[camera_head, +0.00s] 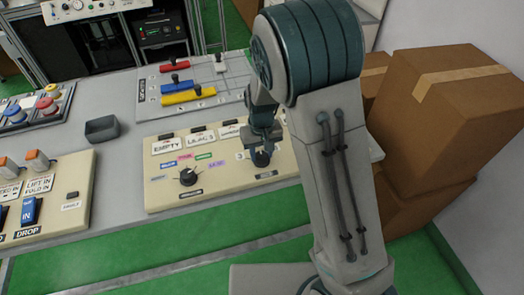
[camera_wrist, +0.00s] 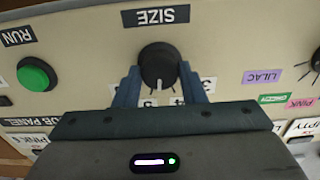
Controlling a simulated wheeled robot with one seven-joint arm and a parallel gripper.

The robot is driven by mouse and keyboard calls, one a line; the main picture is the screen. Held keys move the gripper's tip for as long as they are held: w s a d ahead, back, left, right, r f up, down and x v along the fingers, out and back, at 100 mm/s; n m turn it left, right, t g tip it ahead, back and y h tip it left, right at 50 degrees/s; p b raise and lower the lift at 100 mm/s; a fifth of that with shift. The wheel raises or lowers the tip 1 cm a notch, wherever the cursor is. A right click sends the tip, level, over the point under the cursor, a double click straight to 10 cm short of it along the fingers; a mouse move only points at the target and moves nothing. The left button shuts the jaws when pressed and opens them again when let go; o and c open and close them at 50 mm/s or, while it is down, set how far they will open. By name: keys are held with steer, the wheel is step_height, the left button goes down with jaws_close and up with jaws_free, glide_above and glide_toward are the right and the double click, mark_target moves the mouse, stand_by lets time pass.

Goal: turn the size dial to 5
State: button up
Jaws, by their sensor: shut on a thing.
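The size dial (camera_wrist: 158,60) is a round black knob on the cream panel, under the upside-down SIZE label (camera_wrist: 156,16) in the wrist view. My gripper (camera_wrist: 158,88) has a blue finger on each side of the knob and is shut on it. The white pointer mark faces down in that view, between the 4 (camera_wrist: 177,101) and the 5 (camera_wrist: 149,102); it looks a little closer to the 5. A 3 shows right of the fingers. In the head view my gripper (camera_head: 262,140) reaches down onto the dial (camera_head: 261,158), and my arm hides the panel's right part.
A second black dial (camera_head: 188,177) with coloured word labels sits to the left on the same panel. A green RUN button (camera_wrist: 37,74) is beside the size dial. Coloured sliders (camera_head: 190,97) are behind, and cardboard boxes (camera_head: 445,110) stand at the right.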

mark_target(261, 155)
steer(key=shift+w+r+m, duration=0.1)
steer(key=shift+m, duration=1)
steer(key=o, duration=1)
step_height(261, 155, up, 14)
